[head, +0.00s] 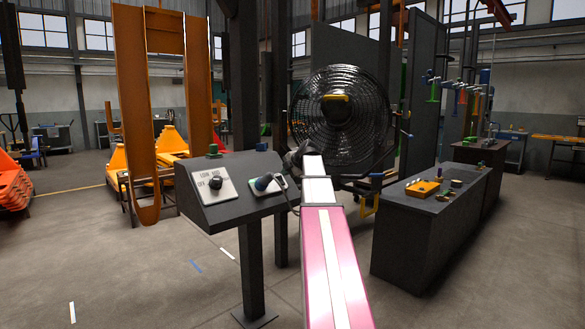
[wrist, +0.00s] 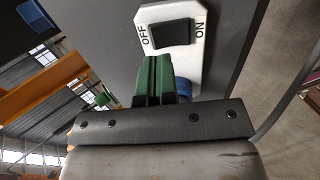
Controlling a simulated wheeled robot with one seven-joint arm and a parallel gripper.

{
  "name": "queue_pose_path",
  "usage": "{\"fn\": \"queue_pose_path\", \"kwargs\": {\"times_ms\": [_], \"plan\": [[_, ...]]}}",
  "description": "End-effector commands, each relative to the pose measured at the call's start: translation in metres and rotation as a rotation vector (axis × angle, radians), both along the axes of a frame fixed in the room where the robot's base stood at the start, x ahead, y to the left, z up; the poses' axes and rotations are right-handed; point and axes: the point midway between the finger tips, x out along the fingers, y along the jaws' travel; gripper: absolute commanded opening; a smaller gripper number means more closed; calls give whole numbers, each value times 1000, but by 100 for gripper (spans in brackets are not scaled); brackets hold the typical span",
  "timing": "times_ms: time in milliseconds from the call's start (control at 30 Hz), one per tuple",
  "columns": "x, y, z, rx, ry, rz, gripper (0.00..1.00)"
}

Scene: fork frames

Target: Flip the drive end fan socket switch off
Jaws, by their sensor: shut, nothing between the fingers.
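The black rocker switch (wrist: 171,33) sits on a white plate (wrist: 190,74) in the wrist view, with OFF printed at its left end and ON at its right end. I cannot tell which end is pressed in. My gripper (wrist: 155,62) is shut and empty, its green fingertips just below the switch, nearer the OFF end. Whether they touch it is unclear. A blue socket part (wrist: 183,89) shows partly behind the fingers. In the head view, the socket (head: 265,183) is on the right of the sloped console; my arm hides part of that area.
The dark console (head: 232,212) stands on a post and also carries a knob plate (head: 214,184) at left. A large caged fan (head: 345,118) stands behind my arm. A dark workbench (head: 415,235) is at right, and a tall orange frame (head: 135,100) at left. Floor at front left is clear.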

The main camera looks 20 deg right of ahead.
Motion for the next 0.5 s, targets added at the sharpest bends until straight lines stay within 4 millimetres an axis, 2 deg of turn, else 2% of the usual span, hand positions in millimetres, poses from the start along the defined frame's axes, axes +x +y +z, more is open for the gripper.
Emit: {"fn": "queue_pose_path", "kwargs": {"times_ms": [33, 200, 500], "plan": [[8, 2, -5, 0, 1, 1, 0], [22, 8, -17, 0, 1, 1, 0], [28, 10, -23, 0, 0, 0, 0]]}}
